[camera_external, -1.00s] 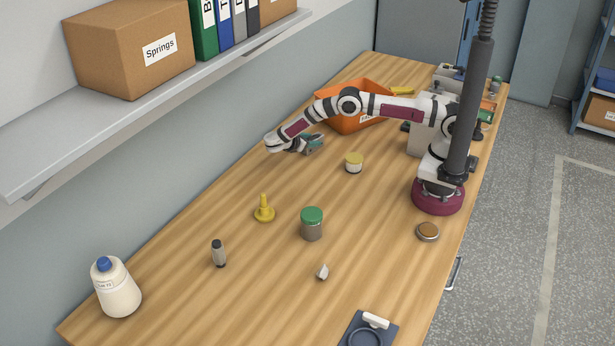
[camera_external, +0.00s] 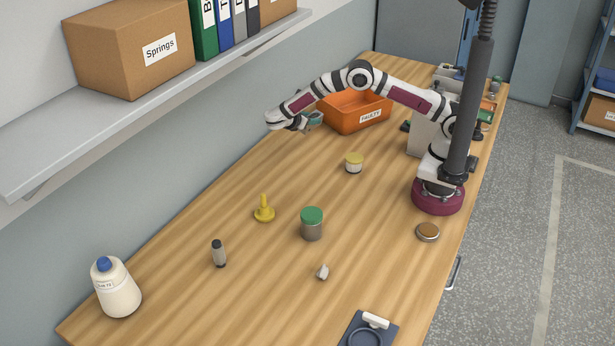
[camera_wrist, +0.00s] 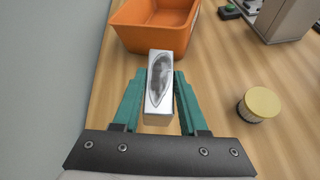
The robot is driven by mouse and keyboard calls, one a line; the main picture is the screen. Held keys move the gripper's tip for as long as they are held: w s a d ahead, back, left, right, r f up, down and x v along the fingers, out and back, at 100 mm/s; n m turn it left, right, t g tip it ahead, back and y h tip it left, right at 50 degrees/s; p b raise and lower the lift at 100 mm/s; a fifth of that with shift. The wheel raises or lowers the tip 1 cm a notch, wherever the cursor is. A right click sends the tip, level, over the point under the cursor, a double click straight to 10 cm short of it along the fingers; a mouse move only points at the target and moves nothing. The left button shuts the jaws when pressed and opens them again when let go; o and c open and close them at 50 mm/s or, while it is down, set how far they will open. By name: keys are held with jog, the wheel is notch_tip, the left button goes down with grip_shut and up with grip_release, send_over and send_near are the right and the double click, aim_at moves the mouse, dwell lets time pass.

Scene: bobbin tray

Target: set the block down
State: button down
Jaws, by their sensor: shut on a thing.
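The block (camera_wrist: 160,84) is a pale metallic bar with a dark oval patch on its face. It shows in the wrist view between the two teal fingers of my gripper (camera_wrist: 160,98), which is shut on it. In the external view my gripper (camera_external: 314,120) is above the table, to the left of the orange bin. The block cannot be made out clearly there. Any gap between the block's underside and the table is hard to judge.
The orange bin (camera_external: 346,127), labelled as faulty, stands close to my gripper; its rim (camera_wrist: 155,50) is just ahead in the wrist view. A wall runs along the left.

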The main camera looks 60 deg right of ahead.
jog(key=s+a+r+n+t+y, duration=0.1)
jog(key=s+a+n+t, duration=0.5)
jog(key=a, duration=0.3)
jog(key=s+a+n+t+y, duration=0.3)
jog(key=s+n, duration=0.3)
jog(key=s, duration=0.7)
jog(key=a+f, duration=0.2)
jog(key=a, duration=0.1)
jog(key=a+f, duration=0.2)
jog(key=a, duration=0.1)
jog(key=s+a+f, duration=0.1)
jog(key=a+f, duration=0.1)
jog(key=a, duration=0.1)
jog(key=shift+a+f, duration=0.3)
jog(key=shift+a, duration=0.1)
jog(key=shift+a+f, duration=0.2)
jog(key=shift+f, duration=0.9)
jog(key=shift+a+f, duration=0.15)
jog(key=shift+f, duration=0.95)
jog(key=shift+c, duration=2.2)
grip_release()
jog(key=shift+f, duration=0.15)
